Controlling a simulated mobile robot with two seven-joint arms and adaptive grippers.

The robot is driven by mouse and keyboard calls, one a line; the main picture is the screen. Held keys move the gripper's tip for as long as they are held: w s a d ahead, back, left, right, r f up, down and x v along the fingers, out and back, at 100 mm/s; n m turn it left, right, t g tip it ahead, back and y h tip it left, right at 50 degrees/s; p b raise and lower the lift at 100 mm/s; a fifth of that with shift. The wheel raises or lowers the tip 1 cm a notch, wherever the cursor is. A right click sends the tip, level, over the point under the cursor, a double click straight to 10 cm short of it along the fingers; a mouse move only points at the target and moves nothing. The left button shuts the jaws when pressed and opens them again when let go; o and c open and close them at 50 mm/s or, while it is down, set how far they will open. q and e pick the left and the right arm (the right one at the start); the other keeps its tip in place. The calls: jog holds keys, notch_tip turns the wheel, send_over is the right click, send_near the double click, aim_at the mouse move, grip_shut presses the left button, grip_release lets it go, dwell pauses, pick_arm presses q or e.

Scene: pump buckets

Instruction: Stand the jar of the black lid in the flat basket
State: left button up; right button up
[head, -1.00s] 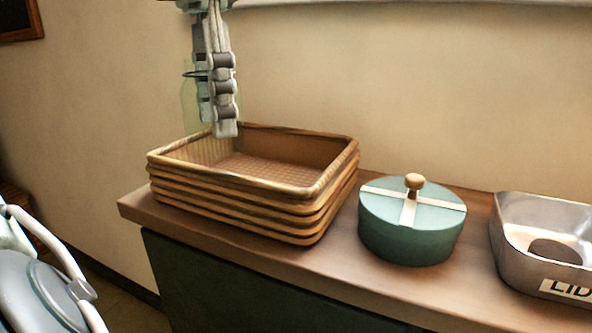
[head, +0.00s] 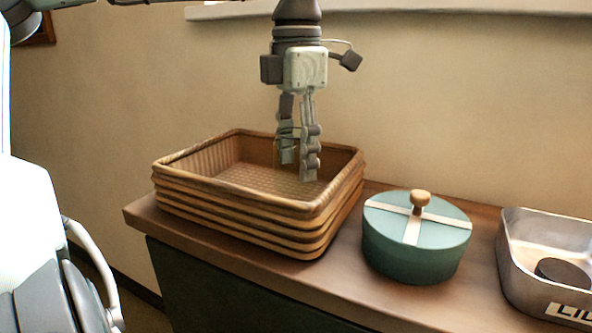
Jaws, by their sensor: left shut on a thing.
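The flat basket (head: 335,205) is a brown woven rectangular basket with low ribbed sides, standing on the wooden counter. My left gripper (head: 298,168) hangs downward over the right rear part of the basket, its fingertips inside the rim in the picture. It is shut on a clear glass jar (head: 297,150), which is very faint between the fingers. I cannot tell whether the jar touches the basket floor. The black lid (head: 563,272) lies in the metal bin at the right. My right gripper is not in view.
A round teal box (head: 415,250) with cream bands and a wooden knob stands right of the basket. The metal bin (head: 512,262) with a partly cut-off label is at the right edge. The basket's inside looks otherwise empty. The wooden counter (head: 345,268) has a narrow bare front strip.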

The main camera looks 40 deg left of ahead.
aim_at(296, 173)
pick_arm(q)
notch_tip(296, 173, down, 3)
jog(key=shift+f, duration=0.1)
jog(key=o, duration=1.3)
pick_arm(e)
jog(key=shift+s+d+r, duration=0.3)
pick_arm(q)
notch_tip(296, 173, up, 12)
jog(key=shift+p, duration=0.45)
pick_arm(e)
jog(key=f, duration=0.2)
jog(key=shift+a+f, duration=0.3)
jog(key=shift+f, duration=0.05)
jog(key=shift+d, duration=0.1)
